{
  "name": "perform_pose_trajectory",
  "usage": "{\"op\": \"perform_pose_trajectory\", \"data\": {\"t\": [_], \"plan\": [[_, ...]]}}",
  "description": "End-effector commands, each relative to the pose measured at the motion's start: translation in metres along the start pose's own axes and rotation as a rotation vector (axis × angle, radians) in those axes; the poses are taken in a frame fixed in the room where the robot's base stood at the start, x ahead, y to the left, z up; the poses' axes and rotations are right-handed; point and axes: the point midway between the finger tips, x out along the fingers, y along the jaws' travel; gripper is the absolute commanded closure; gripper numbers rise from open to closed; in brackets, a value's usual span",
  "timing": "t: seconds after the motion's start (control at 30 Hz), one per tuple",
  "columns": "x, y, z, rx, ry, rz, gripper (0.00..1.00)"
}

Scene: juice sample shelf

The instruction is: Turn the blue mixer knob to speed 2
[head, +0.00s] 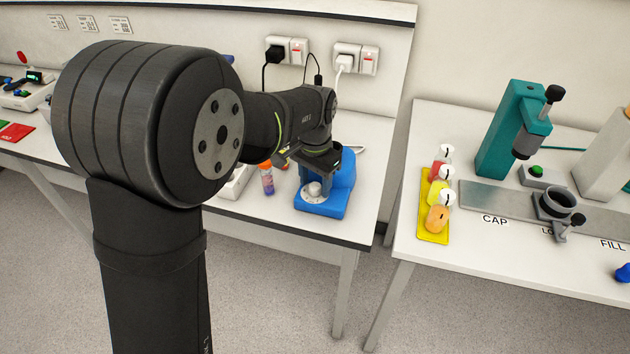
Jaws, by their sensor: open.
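The blue mixer (335,196) stands near the front edge of the left bench. A pale round knob (314,189) sits on a white dial at the mixer's front left. The dial's marks and the knob's pointing direction are too small to read. My gripper (312,164) is at the end of my black arm, just above the knob and in front of the mixer's upper part. It is open. Its fingertips are small and partly hidden, so I cannot tell whether they touch the knob.
A bottle with an orange cap (267,178) stands close left of the mixer, beside a pale device (238,182) partly hidden by my arm. Wall sockets with plugs (287,52) are behind. A floor gap separates the right bench (420,262), which holds a yellow tray (428,228) and a teal press (497,135).

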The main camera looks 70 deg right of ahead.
Motion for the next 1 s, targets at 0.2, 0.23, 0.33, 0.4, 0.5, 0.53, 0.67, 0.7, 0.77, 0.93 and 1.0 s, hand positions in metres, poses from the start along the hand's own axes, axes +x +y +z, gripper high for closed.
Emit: {"op": "perform_pose_trajectory", "data": {"t": [0.2, 0.23, 0.33, 0.4, 0.5, 0.53, 0.67, 0.7, 0.77, 0.93, 1.0], "plan": [[0.0026, -0.0001, -0.0002, 0.0, 0.001, 0.0, 0.5], [0.0025, -0.0001, -0.0001, 0.0, 0.001, 0.0, 0.5], [0.0024, -0.0001, -0.0001, 0.0, 0.001, 0.0, 0.56], [0.0024, -0.0001, -0.0001, 0.0, 0.001, 0.0, 0.7], [0.0023, -0.0001, -0.0001, 0.0, 0.001, 0.0, 0.89], [0.0023, 0.0, -0.0001, 0.0, 0.001, 0.0, 0.94], [0.0022, -0.0001, -0.0001, 0.008, 0.001, 0.0, 0.94], [0.0022, -0.0001, -0.0002, 0.021, 0.001, 0.0, 0.94], [0.0023, -0.0001, -0.0002, 0.054, 0.001, 0.0, 0.94], [0.0025, -0.0001, -0.0003, 0.208, 0.001, 0.0, 0.94], [0.0024, -0.0001, -0.0003, 0.274, 0.001, 0.0, 0.94]]}}
